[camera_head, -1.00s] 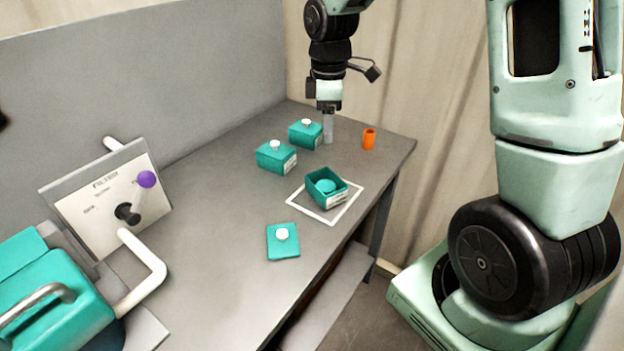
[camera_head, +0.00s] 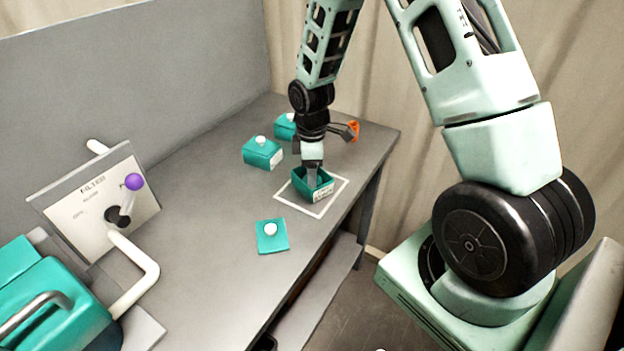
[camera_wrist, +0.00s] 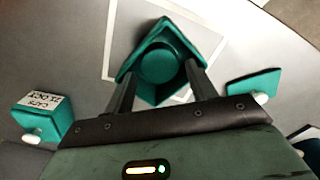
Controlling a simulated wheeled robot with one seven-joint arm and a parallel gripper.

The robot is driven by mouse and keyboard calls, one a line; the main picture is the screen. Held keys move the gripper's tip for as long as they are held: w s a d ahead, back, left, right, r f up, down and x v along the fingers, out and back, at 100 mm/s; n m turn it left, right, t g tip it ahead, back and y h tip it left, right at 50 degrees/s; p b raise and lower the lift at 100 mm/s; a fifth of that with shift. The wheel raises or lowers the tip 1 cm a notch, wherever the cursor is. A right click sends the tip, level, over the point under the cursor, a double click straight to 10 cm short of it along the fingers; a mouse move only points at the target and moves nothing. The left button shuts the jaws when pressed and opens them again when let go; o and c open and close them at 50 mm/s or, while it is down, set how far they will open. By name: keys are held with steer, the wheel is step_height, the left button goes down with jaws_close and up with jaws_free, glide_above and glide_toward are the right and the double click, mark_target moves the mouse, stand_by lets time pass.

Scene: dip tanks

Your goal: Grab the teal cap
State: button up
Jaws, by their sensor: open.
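The teal cap is a round teal disc inside an open teal box. In the wrist view the cap (camera_wrist: 160,66) lies between my finger tips; the head view hides it behind my gripper. The open box (camera_head: 322,194) stands on a white-outlined square on the table. My gripper (camera_head: 312,180) points down into the box from above. In the wrist view my gripper (camera_wrist: 160,72) is open, with one finger on each side of the cap. Whether the fingers touch the cap I cannot tell.
A flat teal lid (camera_head: 272,240) with a white knob lies in front on the table. Lidded teal boxes (camera_head: 262,155) and (camera_head: 284,128) stand behind. An orange cylinder (camera_head: 354,130) is partly hidden by my wrist. A panel with a purple-knobbed lever (camera_head: 133,182) stands left.

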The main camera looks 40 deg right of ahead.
steer(key=shift+f, duration=0.95)
steer(key=shift+s+f, duration=0.2)
steer(key=shift+f, duration=0.1)
steer(key=c, duration=0.7)
steer(key=shift+d, duration=0.1)
